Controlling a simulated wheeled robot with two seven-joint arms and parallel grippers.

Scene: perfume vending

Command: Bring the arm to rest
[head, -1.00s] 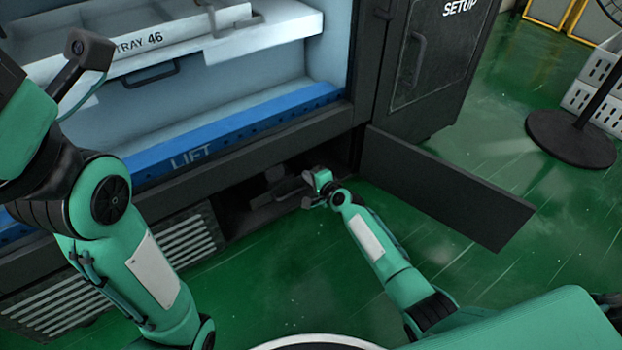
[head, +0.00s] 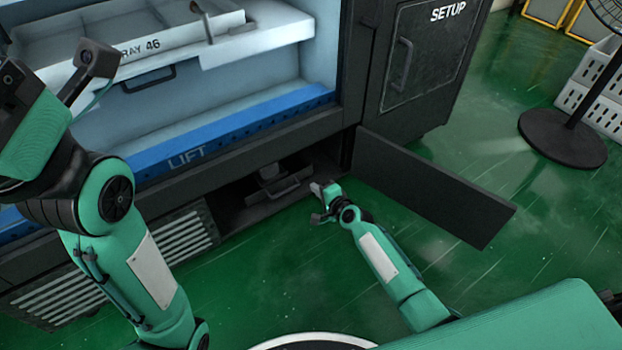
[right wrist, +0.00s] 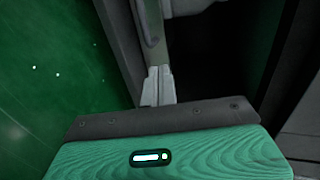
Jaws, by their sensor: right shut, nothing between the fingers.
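My right gripper (head: 318,192) is low in front of the open bottom compartment (head: 238,212) of the vending machine, close to its opening. It is shut and empty. In the right wrist view its two grey fingers (right wrist: 158,85) are together, with the dark compartment opening at upper right and green floor at left. My right arm (head: 385,262) reaches forward from the lower right. My left arm (head: 140,262) is raised and bent at the left of the head view; its gripper fingers are not in view.
The open dark flap door (head: 435,190) stands out to the right of the compartment. A dark grey object (head: 275,183) sits inside. Above are the blue lift (head: 225,135) and tray 46 (head: 220,48). A fan base (head: 562,138) stands far right. Green floor (head: 500,285) is free at the right.

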